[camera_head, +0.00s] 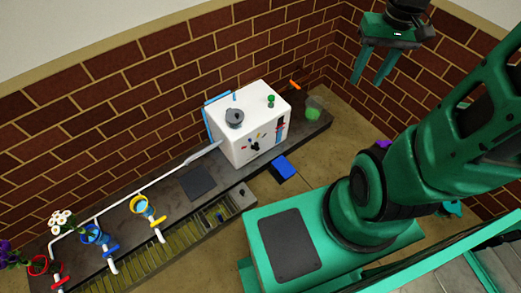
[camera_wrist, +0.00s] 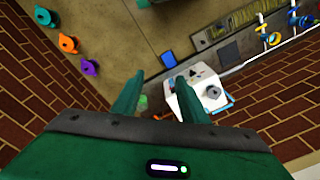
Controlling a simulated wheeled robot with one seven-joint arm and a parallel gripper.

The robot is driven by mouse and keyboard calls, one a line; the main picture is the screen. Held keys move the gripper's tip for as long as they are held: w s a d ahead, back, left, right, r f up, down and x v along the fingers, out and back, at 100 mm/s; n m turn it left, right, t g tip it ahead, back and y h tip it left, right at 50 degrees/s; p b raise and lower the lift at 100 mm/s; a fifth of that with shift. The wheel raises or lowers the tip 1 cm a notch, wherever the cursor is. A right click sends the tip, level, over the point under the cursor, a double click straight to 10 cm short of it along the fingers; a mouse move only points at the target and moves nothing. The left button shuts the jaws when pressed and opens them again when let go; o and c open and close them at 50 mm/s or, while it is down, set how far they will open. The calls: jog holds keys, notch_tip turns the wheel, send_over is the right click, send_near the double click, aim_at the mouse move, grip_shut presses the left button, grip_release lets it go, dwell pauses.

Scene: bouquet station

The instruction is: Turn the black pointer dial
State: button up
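A white box-shaped machine (camera_head: 226,146) stands on the dark counter. A dark grey round knob (camera_head: 235,117) sits on its top. Small black and coloured parts (camera_head: 256,145) are on its front face; they are too small to tell which is the black pointer dial. The machine also shows in the wrist view (camera_wrist: 184,106), beyond my right finger, with the round knob (camera_wrist: 214,92) visible. My gripper (camera_head: 369,80) is high at the upper right, well away from the machine. Its fingers are apart and empty, also in the wrist view (camera_wrist: 158,80).
The dark counter (camera_head: 198,183) runs along the brick wall. Valves with a yellow ring (camera_head: 139,204) and a blue ring (camera_head: 92,233) stand along a white pipe to the left. A blue block (camera_head: 284,167) lies before the machine. A green cup (camera_head: 314,107) stands to its right.

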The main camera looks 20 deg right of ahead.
jog(key=w+d+f+n+t+y, duration=0.1)
jog(key=w+f+n, duration=0.1)
jog(key=w+f, duration=0.85)
jog(key=w+f+n+t+y, duration=0.1)
jog(key=w+f+n, duration=0.1)
jog(key=w+f, duration=0.85)
jog(key=t+y, duration=0.5)
jog(key=y, duration=0.1)
send_over(256, 148)
jog(key=s+d, duration=0.7)
jog(key=d, duration=0.2)
notch_tip(256, 148, down, 42)
jog(key=r, duration=0.1)
jog(key=x, duration=1.1)
jog(key=shift+s+f, duration=0.2)
jog(key=shift+d, duration=0.1)
grip_shut()
